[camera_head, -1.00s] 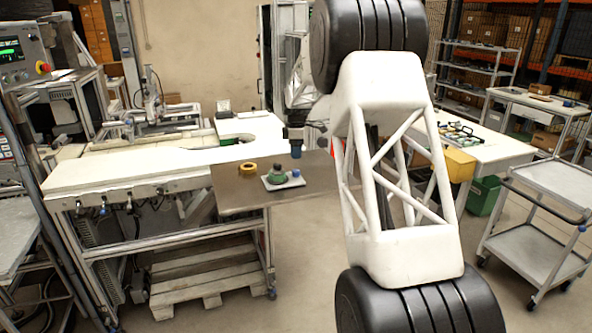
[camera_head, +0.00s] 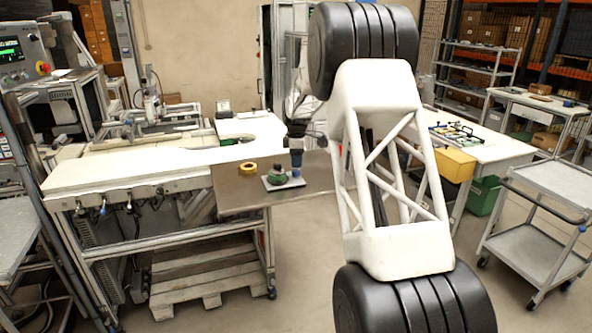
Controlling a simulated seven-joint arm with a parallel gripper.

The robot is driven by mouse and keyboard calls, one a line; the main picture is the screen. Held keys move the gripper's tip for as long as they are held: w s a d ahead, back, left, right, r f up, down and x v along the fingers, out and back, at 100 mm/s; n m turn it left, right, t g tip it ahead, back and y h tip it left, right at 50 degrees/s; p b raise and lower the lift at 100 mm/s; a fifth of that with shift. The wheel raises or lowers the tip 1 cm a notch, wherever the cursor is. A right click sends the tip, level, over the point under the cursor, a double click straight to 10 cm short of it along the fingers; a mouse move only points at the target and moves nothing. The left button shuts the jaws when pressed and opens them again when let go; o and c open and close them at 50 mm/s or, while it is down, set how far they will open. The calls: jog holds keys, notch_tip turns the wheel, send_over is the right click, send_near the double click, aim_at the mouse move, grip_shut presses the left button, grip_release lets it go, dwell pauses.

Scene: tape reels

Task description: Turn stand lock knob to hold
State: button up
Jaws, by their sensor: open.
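A small stand with a pale base plate (camera_head: 270,185) sits on the brown board at the front right of the white bench. A green reel-like part (camera_head: 277,176) with a dark top is on its left. A small blue knob (camera_head: 296,173) is at its right. My gripper (camera_head: 296,163), dark with a blue lower part, points down just above the knob. It is open. The fingertips are too small to tell whether they touch the knob or are around it. The knob's lock position cannot be read.
A yellow tape reel (camera_head: 248,167) lies on the brown board (camera_head: 235,193), left of the stand. My white arm link covers the area right of the board. The white bench top (camera_head: 130,172) at left is mostly clear. A grey cart (camera_head: 540,220) stands at right.

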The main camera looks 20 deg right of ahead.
aim_at(296, 170)
jog(key=shift+f, duration=2.25)
jog(key=c, duration=0.9)
